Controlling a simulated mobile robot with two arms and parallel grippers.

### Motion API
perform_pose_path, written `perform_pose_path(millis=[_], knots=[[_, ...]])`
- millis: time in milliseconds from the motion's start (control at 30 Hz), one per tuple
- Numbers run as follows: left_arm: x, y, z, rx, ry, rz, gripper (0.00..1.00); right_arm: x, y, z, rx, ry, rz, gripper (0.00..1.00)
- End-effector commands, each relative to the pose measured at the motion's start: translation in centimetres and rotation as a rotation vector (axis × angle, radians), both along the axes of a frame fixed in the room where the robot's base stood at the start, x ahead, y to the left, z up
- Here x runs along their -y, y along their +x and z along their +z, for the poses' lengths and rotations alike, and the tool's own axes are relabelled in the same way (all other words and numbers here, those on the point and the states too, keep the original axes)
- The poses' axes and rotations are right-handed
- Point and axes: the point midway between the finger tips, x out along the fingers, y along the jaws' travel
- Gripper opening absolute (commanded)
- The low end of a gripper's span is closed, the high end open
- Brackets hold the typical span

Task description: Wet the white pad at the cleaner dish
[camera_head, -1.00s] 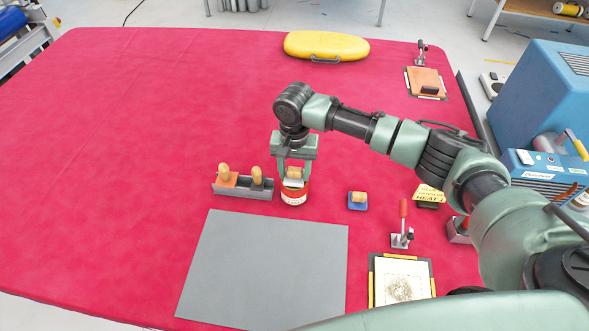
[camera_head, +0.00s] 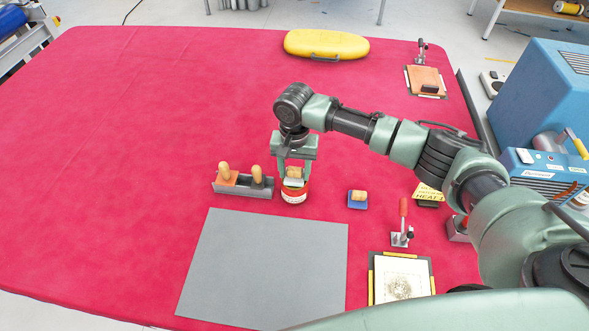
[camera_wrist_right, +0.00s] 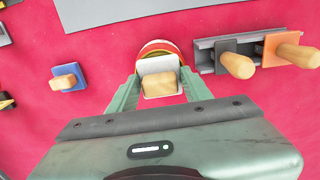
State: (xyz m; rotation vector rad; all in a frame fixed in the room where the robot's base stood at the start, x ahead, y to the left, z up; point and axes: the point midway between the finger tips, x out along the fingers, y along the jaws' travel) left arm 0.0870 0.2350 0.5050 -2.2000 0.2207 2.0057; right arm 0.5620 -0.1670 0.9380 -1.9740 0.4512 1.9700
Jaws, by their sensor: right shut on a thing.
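My right gripper (camera_head: 294,176) points down over the cleaner dish (camera_head: 294,197), a round red tin with a white label. It is shut on the wooden handle of the white pad (camera_wrist_right: 157,67). In the right wrist view the pad is between the fingers, over the dish (camera_wrist_right: 160,45), and covers most of its opening. I cannot tell how deep the pad sits in the dish, as its underside is hidden. My left gripper is out of view.
A grey rack (camera_head: 243,190) with orange and dark wooden-handled pads stands just left of the dish. A blue pad (camera_head: 357,204) lies to the right. A grey sheet (camera_head: 265,265) lies in front. A yellow inflatable board (camera_head: 326,46) is at the back. The red table's left side is clear.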

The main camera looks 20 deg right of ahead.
Motion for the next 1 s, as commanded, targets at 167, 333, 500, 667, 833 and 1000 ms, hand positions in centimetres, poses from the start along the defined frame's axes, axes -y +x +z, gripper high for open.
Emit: perform_pose_path(millis=[167, 333, 500, 667, 833, 1000], knots=[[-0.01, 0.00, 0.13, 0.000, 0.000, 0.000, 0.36, 0.01, -0.11, -0.11, -0.003, -0.001, 0.000, 0.17], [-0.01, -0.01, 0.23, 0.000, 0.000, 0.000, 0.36, 0.01, -0.12, -0.13, -0.004, 0.000, 0.000, 0.17], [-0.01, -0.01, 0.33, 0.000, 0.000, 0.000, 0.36, 0.01, -0.12, -0.15, -0.004, 0.000, 0.000, 0.17], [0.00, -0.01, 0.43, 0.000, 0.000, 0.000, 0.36, 0.02, -0.13, -0.17, -0.004, 0.000, 0.000, 0.17], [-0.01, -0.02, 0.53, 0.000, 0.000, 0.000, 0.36, 0.02, -0.13, -0.18, -0.004, -0.001, 0.000, 0.17], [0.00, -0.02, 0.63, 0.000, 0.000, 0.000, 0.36, 0.02, -0.14, -0.21, -0.004, -0.001, 0.000, 0.17]])
